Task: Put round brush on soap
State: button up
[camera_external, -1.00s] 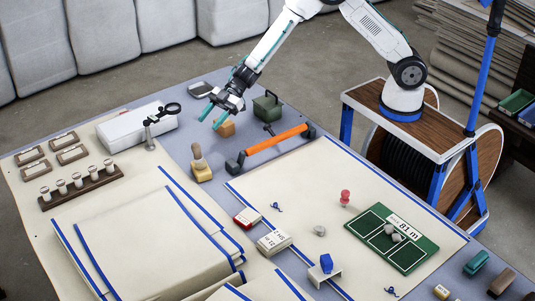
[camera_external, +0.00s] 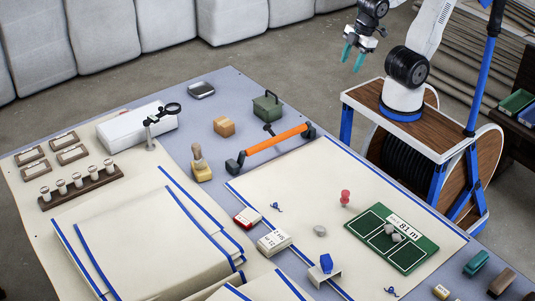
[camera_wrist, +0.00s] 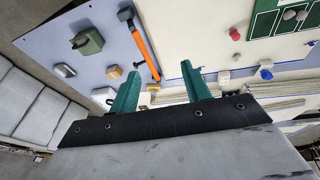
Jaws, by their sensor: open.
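A wooden round-handled piece (camera_external: 198,153), which looks like the round brush, stands upright on a yellow block (camera_external: 202,173) that may be the soap. Whether the two are separate or one piece is hard to tell. A plain tan-orange block (camera_external: 224,126) lies behind them on the grey table; it also shows in the wrist view (camera_wrist: 114,72). My gripper (camera_external: 357,57) has teal fingers, spread and empty, high at the back right above the floor, far from both. In the wrist view my gripper's fingers (camera_wrist: 163,88) are apart with nothing held.
An orange-handled bar (camera_external: 272,145) and a green box (camera_external: 267,106) lie near the blocks. A white case with a magnifier stand (camera_external: 150,135) is to the left. Folded cloth (camera_external: 140,240) fills the front left. A green board (camera_external: 392,240) lies at right.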

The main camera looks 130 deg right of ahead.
jog(key=s+a+f+g+y, duration=0.1)
jog(key=s+a, duration=0.3)
jog(key=s, duration=0.3)
jog(key=shift+s+n+g+y, duration=0.3)
jog(key=shift+s+n, duration=0.1)
dwell(0.5)
